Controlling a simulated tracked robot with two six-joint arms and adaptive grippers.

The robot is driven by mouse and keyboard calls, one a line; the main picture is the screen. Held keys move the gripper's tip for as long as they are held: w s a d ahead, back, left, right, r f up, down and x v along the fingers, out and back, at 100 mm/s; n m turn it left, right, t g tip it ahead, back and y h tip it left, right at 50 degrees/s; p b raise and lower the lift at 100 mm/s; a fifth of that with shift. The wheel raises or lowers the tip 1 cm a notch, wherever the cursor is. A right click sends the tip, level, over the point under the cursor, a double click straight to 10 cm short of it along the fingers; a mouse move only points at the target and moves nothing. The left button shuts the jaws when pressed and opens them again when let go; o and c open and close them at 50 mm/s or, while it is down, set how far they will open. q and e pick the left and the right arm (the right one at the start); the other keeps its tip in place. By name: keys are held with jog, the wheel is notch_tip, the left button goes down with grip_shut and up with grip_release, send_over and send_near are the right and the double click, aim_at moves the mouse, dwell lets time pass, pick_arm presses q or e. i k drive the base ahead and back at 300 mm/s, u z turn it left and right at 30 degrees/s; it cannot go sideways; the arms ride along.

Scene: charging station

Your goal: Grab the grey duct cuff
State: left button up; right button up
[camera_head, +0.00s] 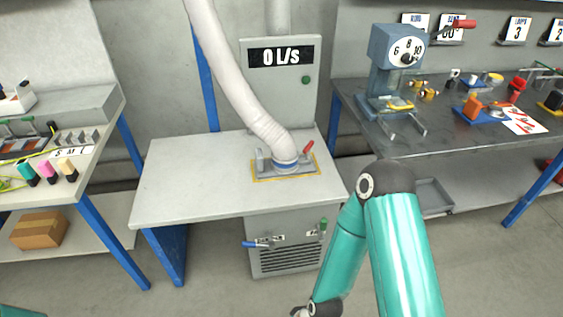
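A pale grey ribbed duct hose (238,82) comes down from the top and bends right to the middle table. The grey duct cuff (284,148) appears to be the smooth end of this hose. It sits upright at a blue ring (285,164) on a metal plate with a yellow border (262,177). I cannot tell exactly where hose ends and cuff begins. A red-handled lever (308,147) stands right beside it. My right arm rises in the foreground and bends down to the bottom edge; its gripper is out of frame. My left gripper is also out of frame.
The middle table (190,170) is bare left of the plate. A cabinet reading "0 L/s" (281,57) stands behind it. A blue-grey press (393,60) and small parts crowd the right bench (440,140). The left bench (70,187) holds coloured connectors.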

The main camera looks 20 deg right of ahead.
aim_at(272, 167)
jog(key=u, duration=0.1)
jog(key=i, duration=1)
jog(key=z, duration=0.05)
